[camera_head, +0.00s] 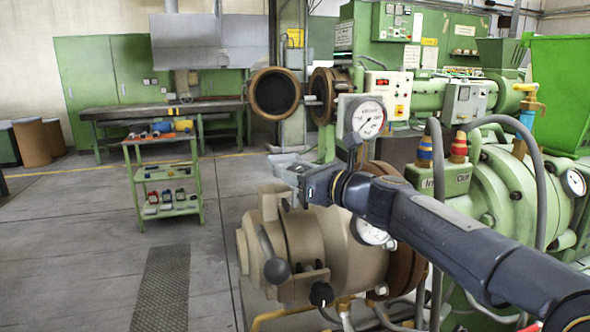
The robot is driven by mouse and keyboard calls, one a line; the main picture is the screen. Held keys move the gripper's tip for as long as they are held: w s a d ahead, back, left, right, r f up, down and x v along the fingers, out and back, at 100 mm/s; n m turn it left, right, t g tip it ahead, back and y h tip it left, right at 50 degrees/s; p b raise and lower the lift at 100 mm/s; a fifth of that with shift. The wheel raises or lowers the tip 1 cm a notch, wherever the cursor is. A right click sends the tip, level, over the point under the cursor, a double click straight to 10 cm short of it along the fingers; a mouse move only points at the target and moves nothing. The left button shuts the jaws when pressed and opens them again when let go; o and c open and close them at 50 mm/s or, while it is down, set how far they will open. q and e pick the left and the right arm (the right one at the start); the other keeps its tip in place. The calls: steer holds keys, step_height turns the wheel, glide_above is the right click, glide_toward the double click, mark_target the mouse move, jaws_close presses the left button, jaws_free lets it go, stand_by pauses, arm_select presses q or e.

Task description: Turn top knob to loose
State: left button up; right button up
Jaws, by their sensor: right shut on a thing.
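The beige extruder head (315,245) stands at the lower middle, with a brown ring at its right. My right arm comes in from the lower right, and my right gripper (287,168) is over the top of this head. The gripper is shut on what seems to be the top knob; the gripper hides the knob, so I cannot tell its shape or how far it is turned. A lower black knob (321,294) and a lever with a dark ball end (277,271) are on the head's front, clear of the gripper. My left gripper is not in view.
A pressure gauge (368,118) stands close behind my right wrist. Green machinery with hoses (540,180) fills the right side. A green trolley (165,175) with tools stands at the left, before a workbench (160,108). The floor at the left front is clear.

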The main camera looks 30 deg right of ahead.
mark_target(295, 169)
stand_by(0.3)
steer(key=o, duration=1)
steer(key=shift+c, duration=0.2)
step_height(295, 169, up, 3)
steer(key=shift+r+p, duration=0.1)
steer(key=shift+p, duration=0.8)
steer(key=s+a+r+p, duration=0.5)
steer(key=s+a+r, duration=0.2)
steer(key=s, duration=0.5)
step_height(295, 169, up, 3)
steer(key=shift+a+f, duration=0.15)
